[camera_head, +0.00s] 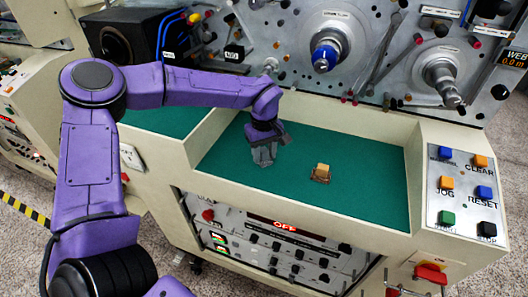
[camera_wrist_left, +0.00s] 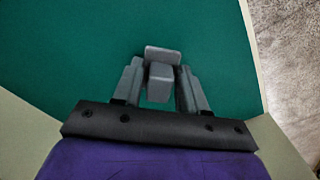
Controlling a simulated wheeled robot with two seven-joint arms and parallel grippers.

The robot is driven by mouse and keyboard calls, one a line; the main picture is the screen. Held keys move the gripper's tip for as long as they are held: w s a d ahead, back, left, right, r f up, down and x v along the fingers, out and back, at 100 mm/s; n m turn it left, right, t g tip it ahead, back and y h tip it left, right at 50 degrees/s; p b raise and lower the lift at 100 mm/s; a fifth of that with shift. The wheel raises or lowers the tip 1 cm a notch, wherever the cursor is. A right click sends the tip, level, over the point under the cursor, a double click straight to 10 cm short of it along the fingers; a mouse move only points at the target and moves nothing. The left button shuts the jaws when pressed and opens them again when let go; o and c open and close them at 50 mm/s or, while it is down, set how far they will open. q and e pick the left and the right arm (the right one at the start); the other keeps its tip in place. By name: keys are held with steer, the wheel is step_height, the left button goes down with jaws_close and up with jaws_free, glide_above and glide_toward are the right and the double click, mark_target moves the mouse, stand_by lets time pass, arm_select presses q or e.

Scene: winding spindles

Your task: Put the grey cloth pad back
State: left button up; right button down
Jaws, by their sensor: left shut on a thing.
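My left gripper (camera_head: 263,154) reaches down over the left part of the green recessed work surface (camera_head: 360,190). In the left wrist view, its two fingers (camera_wrist_left: 160,88) are shut on the grey cloth pad (camera_wrist_left: 163,55), a small grey block-like piece between the fingertips. Green surface lies all around the pad in that view. Whether the pad touches the surface or hangs just above it, I cannot tell. In the head view the pad is hard to make out from the grey fingers. My right gripper is not in view.
A small tan block on a brown base (camera_head: 321,172) stands on the green surface, right of my left gripper. A cream rim (camera_head: 345,120) encloses the recess. Spindles (camera_head: 326,55) project from the panel behind. A button panel (camera_head: 466,190) is at right. The right half of the surface is clear.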

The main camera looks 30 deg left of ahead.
mark_target(264, 151)
arm_select(q)
steer(key=o, duration=1)
step_height(264, 151, up, 12)
steer(key=shift+b, duration=0.3)
